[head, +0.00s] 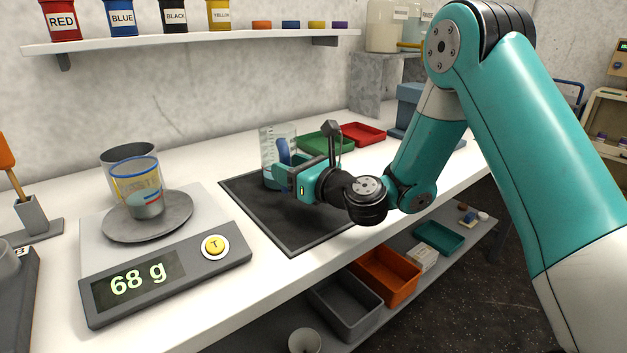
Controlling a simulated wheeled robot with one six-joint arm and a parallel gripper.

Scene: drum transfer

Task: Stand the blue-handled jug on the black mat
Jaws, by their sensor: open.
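The clear jug (267,148) with the blue handle (284,151) stands upright on the far part of the black mat (290,236). My gripper (287,178) is at the jug's near right side, close to the blue handle. Its jaws are open, and my gripper's body partly hides the jug's lower part and the handle. I cannot tell whether a finger touches the handle.
Green (318,141) and red (362,133) trays lie behind the mat. The mat's near part is bare. A shelf (190,41) with labelled pots hangs above.

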